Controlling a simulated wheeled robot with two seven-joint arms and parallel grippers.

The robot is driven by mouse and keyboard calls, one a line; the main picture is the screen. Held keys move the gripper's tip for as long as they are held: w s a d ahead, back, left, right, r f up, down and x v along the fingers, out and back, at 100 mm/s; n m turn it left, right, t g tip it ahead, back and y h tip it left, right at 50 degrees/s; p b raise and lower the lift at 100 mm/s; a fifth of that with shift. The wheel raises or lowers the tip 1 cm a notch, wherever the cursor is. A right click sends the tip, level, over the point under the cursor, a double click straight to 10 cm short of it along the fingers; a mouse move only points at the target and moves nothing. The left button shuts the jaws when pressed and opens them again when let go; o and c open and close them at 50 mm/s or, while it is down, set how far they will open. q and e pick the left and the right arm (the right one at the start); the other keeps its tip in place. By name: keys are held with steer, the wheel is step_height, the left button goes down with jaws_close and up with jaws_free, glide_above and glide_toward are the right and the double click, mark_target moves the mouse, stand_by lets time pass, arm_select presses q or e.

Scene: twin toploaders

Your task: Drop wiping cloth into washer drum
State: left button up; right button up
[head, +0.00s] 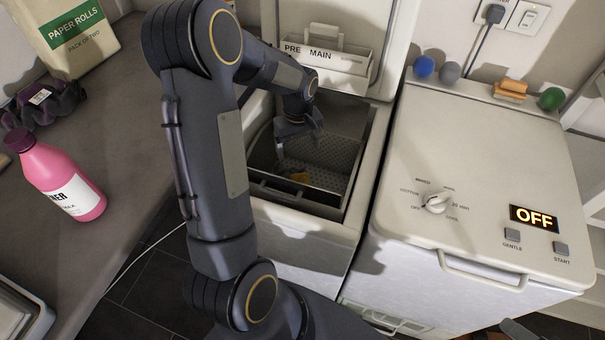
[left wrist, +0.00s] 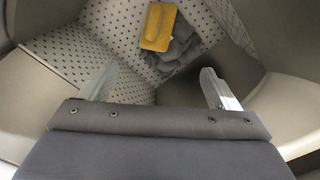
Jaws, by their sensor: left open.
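A yellow cloth-like piece (head: 299,178), which I take to be the wiping cloth, lies low inside the perforated drum (head: 338,152) of the left machine. The left wrist view shows the yellow piece (left wrist: 158,27) on a dark grey heap (left wrist: 176,48) at the drum's bottom. My left gripper (head: 299,138) reaches down into the machine's open top.
The open lid holds a drawer marked PRE and MAIN (head: 322,62). The right machine (head: 455,130) is closed, with its display reading OFF (head: 534,218). Coloured balls and orange blocks (head: 510,90) sit along its back. A pink bottle (head: 62,182) stands on the left counter (head: 130,130).

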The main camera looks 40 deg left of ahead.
arm_select(q)
steer(key=shift+r, duration=0.1)
step_height(320, 180, up, 8)
stand_by(0.4)
stand_by(0.4)
steer(key=s+d+r+m+t+h+p, duration=0.1)
steer(key=s+d+r+m, duration=0.3)
steer(key=s+d, duration=0.4)
steer(key=s+d+r+m+t+h+p, duration=0.1)
steer(key=s+d+r+m+t, duration=0.3)
steer(key=s+d, duration=0.4)
steer(key=s+r+m+h, duration=0.1)
steer(key=s+m, duration=0.1)
steer(key=s, duration=0.2)
steer(key=shift+r+t+h+p, duration=0.25)
steer(key=shift+t+h+p, duration=0.05)
steer(key=shift+h+p, duration=0.1)
stand_by(0.5)
